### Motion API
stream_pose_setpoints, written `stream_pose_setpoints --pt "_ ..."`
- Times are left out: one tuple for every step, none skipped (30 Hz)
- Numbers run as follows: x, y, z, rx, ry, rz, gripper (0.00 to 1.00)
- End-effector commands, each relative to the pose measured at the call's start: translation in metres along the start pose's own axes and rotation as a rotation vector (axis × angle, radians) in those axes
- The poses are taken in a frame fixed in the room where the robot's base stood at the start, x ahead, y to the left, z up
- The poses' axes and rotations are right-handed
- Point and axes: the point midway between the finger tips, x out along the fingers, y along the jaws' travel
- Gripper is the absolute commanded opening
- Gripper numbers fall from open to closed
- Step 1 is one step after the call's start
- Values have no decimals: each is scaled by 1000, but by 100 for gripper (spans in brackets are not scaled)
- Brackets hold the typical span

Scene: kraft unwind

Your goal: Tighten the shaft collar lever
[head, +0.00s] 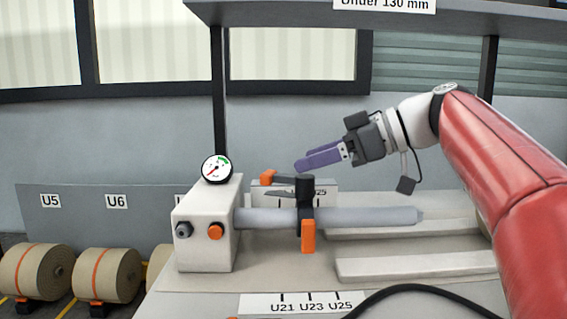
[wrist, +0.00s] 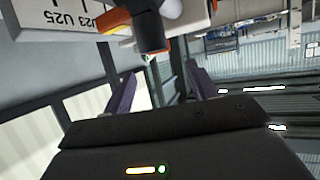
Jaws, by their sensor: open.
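The dark shaft collar (head: 307,188) sits around the grey horizontal shaft (head: 375,216). Its orange lever (head: 308,237) hangs down at the front of the shaft. My gripper (head: 302,162), with purple fingers, is above and behind the collar, pointing left and slightly down. It is apart from the collar and holds nothing. In the wrist view my gripper (wrist: 161,73) has its two fingers spread wide. A dark cylindrical part with orange edges (wrist: 150,32) shows beyond them; I cannot tell how near it is.
A pale block (head: 203,240) with a dial gauge (head: 216,168) carries the shaft's left end. An orange-ended dark part (head: 268,177) lies behind the collar. A scale plate (head: 300,304) is in front. Pale rails (head: 410,266) lie at right, and a shelf (head: 300,14) hangs above.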

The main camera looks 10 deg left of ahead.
Motion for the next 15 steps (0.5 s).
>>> stream_pose_setpoints --pt "1 0 0 -1 0 0 58" --pt "2 0 0 -1 0 -1 58" --pt "5 0 0 -1 0 -1 58" --pt "8 0 0 0 0 -1 58" --pt "12 0 0 0 0 -2 58" --pt "18 -1 0 -1 -1 -3 58" --pt "22 -1 0 -1 -1 -3 58" --pt "27 -1 0 -1 -1 -4 58" --pt "34 -1 0 0 -1 -4 58" --pt "39 -1 0 0 -1 -4 58" --pt "44 -1 0 0 -1 -4 58" --pt "51 -1 0 0 0 -3 58" --pt "55 -1 0 0 -1 -3 58" --pt "59 -1 0 0 0 -3 58" --pt "64 0 0 0 0 -2 58"
